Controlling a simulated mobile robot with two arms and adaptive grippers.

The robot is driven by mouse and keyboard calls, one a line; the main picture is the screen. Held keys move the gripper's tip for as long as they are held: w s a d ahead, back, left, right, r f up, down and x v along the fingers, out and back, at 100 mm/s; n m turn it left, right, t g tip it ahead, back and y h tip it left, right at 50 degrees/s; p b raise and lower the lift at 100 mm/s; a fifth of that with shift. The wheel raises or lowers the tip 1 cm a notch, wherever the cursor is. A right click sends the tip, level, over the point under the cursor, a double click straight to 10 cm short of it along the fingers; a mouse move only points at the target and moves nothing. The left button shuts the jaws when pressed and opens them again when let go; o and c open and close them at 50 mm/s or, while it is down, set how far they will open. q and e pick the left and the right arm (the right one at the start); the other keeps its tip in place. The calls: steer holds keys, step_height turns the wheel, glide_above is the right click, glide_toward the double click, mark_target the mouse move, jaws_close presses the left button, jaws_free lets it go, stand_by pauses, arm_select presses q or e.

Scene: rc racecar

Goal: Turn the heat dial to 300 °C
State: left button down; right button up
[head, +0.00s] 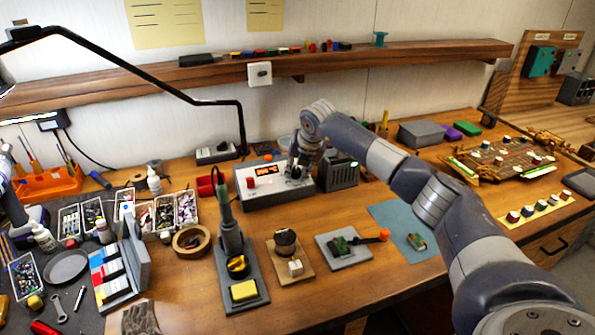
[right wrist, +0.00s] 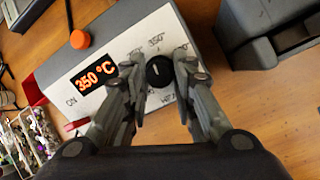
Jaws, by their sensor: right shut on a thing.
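The soldering station (head: 262,186) is a grey box with a white front panel at the back middle of the bench. Its orange display (right wrist: 95,76) reads 350 °C in the right wrist view. The heat dial (right wrist: 159,71) is a round black knob with a white pointer mark, with printed temperatures around it. My right gripper (right wrist: 160,77) is shut on the dial, one finger on each side. In the head view my right gripper (head: 297,168) sits over the right part of the station and hides the dial. My left gripper is out of view.
A soldering iron stand (head: 237,262) with a yellow sponge is in front of the station. A dark grey vented box (head: 341,174) stands close on its right. Parts bins (head: 177,212) lie on the left. A circuit board on a grey plate (head: 345,250) lies front right.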

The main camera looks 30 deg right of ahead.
steer(key=n, duration=0.3)
steer(key=shift+d+n+y+b, duration=0.1)
steer(key=shift+n+y+b, duration=0.2)
steer(key=shift+n, duration=1.8)
steer(key=shift+r, duration=0.1)
steer(key=o, duration=1.1)
steer(key=v, duration=1.2)
steer(key=shift+w+d+r, duration=0.1)
steer(key=shift+w+d, duration=0.05)
steer(key=shift+w, duration=0.05)
